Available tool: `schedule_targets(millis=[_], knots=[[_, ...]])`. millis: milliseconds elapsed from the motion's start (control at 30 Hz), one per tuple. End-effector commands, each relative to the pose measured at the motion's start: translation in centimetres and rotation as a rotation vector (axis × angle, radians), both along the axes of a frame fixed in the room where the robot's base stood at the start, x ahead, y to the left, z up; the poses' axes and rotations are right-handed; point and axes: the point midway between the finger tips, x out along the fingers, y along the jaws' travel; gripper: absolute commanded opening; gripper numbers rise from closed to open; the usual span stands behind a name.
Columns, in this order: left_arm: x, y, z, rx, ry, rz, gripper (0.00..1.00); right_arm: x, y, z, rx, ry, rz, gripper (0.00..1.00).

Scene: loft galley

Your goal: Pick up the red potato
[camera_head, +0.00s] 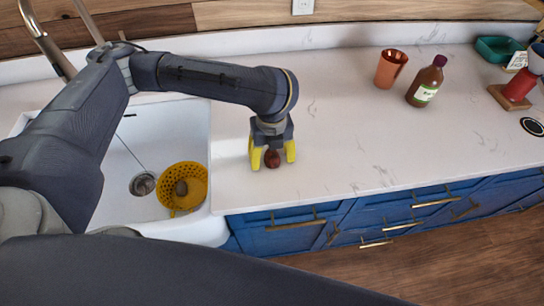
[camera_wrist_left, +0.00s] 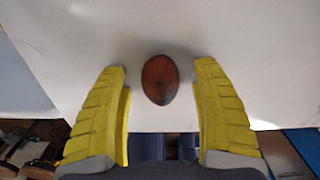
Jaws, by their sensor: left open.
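The red potato (camera_head: 272,159) is a small dark red oval on the white counter, just right of the sink. It also shows in the left wrist view (camera_wrist_left: 160,80), centred between the fingers. My left gripper (camera_head: 272,160) is open and points down over the potato, with one yellow finger on each side of it. In the left wrist view the left gripper (camera_wrist_left: 161,110) shows a gap between each finger and the potato. My right gripper is not in view.
A white sink (camera_head: 139,200) with a yellow colander (camera_head: 197,200) holding a brown item lies to the left. An orange cup (camera_head: 390,68), a brown bottle (camera_head: 426,82) and a teal dish (camera_head: 497,49) stand to the right. The counter's front edge is close to the potato.

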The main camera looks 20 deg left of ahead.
Motion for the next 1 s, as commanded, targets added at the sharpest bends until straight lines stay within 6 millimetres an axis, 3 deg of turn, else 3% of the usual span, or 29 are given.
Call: schedule_targets(millis=[67,600,1000], knots=[[0.01,-0.01,0.01,0.0,0.0,0.0,0.65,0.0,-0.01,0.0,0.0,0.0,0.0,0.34],[0.0,0.0,0.01,0.0,0.0,0.0,0.04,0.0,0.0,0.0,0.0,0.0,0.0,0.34],[0.01,0.02,0.14,0.001,0.0,0.0,0.03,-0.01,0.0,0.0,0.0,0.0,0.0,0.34]])
